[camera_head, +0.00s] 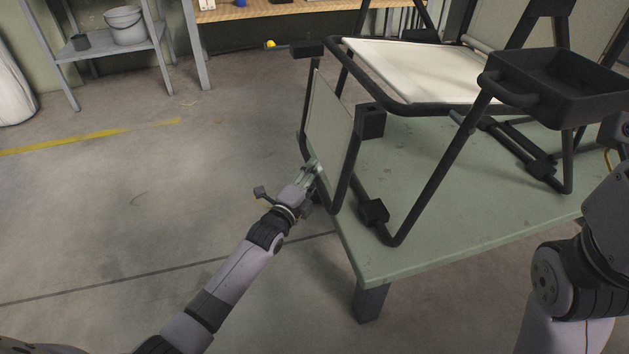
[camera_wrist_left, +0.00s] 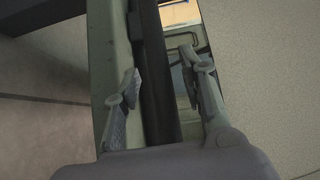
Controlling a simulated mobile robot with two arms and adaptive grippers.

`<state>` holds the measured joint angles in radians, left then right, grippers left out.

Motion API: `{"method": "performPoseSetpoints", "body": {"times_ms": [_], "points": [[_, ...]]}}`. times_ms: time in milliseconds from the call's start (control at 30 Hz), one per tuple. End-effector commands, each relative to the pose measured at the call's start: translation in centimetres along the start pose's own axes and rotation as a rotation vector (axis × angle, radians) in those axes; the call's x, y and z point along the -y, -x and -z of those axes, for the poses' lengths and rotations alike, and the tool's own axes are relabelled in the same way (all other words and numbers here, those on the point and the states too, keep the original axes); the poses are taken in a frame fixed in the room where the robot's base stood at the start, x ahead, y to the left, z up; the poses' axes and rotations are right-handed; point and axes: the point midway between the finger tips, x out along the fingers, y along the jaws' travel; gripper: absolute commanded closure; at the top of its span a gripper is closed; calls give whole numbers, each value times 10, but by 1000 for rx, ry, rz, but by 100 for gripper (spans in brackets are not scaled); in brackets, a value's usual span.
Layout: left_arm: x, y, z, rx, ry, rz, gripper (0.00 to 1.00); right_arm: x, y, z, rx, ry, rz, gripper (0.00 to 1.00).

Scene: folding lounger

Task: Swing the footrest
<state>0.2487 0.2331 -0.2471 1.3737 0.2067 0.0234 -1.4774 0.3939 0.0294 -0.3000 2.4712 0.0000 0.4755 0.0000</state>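The lounger (camera_head: 455,109) has a black tube frame and a pale seat, and stands on a green table. Its footrest (camera_head: 329,118), a pale panel in a black frame, hangs steeply down at the seat's left end. My left gripper (camera_head: 312,168) is at the footrest's lower left edge. In the left wrist view the fingers of my left gripper (camera_wrist_left: 162,76) are spread, with a black tube (camera_wrist_left: 153,70) running between them. Gaps show beside the tube; contact is unclear. My right arm is at the right edge, and its gripper is out of view.
The green table (camera_head: 455,225) has bare top in front of the lounger. A black tray (camera_head: 560,85) is fixed at the lounger's right. A shelf (camera_head: 110,45) with a bucket (camera_head: 125,25) stands at the back left. The floor left of the table is open.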

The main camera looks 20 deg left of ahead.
Motion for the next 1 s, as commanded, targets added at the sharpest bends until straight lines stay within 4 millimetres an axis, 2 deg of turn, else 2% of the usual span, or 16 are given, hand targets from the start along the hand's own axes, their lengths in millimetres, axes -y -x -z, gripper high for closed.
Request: {"method": "performPoseSetpoints", "body": {"times_ms": [333, 900, 1000], "points": [[0, -4, 0, 0, 0, 0, 63, 0, -2, 1, -6, 1, 3, 100], [0, -4, 0, 0, 0, -1, 100, 1, -2, 2, -6, 0, 3, 100], [0, -4, 0, 0, 0, -1, 100, 1, -2, 2, -7, 0, 3, 100]]}}
